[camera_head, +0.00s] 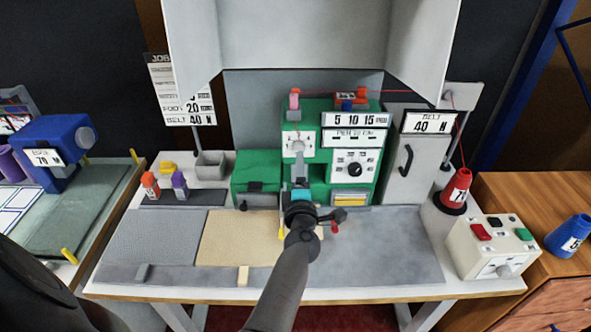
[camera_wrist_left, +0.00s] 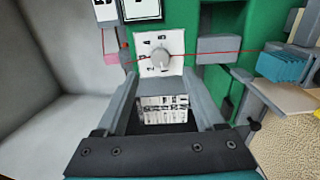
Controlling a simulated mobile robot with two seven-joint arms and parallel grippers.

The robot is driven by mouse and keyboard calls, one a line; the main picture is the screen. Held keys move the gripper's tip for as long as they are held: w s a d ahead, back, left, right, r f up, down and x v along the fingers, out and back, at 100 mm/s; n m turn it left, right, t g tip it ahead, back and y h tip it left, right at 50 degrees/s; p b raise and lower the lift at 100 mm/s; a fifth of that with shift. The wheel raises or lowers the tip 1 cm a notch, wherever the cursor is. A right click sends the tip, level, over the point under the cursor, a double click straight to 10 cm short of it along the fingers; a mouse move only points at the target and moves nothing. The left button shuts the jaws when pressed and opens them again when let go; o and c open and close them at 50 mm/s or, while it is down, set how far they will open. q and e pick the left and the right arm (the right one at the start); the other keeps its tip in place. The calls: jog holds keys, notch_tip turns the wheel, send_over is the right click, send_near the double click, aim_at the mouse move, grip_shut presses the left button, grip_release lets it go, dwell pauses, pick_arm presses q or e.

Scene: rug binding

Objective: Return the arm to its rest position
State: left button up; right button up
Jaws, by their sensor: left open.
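My left arm reaches up from the bottom middle of the head view. Its gripper (camera_head: 299,167) is in front of the green machine (camera_head: 313,135), below a white plate with a grey dial (camera_head: 297,145). In the left wrist view the two grey fingers (camera_wrist_left: 163,87) are apart, with nothing held between them. The white dial plate (camera_wrist_left: 159,55) shows beyond the fingertips, and a small printed white label (camera_wrist_left: 163,108) shows in the gap between them. I cannot tell whether a finger touches the machine. My right gripper is not in view.
A red thread (camera_wrist_left: 215,55) crosses close ahead of the fingers. A second dial panel (camera_head: 354,165) and a grey cabinet (camera_head: 408,160) stand right of the arm. A red cone (camera_head: 457,187) and a button box (camera_head: 492,246) stand farther right. The grey tabletop (camera_head: 385,245) right of the arm is clear.

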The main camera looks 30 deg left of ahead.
pick_arm(q)
jog(key=s+d+f+m+g+h, duration=0.1)
jog(key=s+d+m+h, duration=0.4)
jog(key=d+m+h, duration=0.4)
jog(key=s+d+f+m+g+h, duration=0.15)
jog(key=s+d+m+h, duration=0.25)
jog(key=d+m, duration=0.45)
jog(key=s+a+f+m+g+y, duration=0.2)
jog(key=s+m+g, duration=0.25)
jog(key=s, duration=0.75)
jog(key=s+a+f+m+g+y, duration=0.25)
jog(key=s+m+g, duration=0.2)
jog(key=s, duration=0.65)
notch_tip(320, 180, down, 26)
jog(key=s+f+g+b, duration=0.1)
jog(key=s+g+b, duration=0.1)
jog(key=b, duration=0.2)
jog(key=s+a+f+b, duration=0.2)
jog(key=s+f+b, duration=0.2)
jog(key=s+f, duration=1.1)
notch_tip(320, 180, down, 2)
jog(key=shift+s+f+g+h, duration=0.15)
jog(key=shift+f+g+h, duration=0.1)
jog(key=shift+g+h, duration=0.15)
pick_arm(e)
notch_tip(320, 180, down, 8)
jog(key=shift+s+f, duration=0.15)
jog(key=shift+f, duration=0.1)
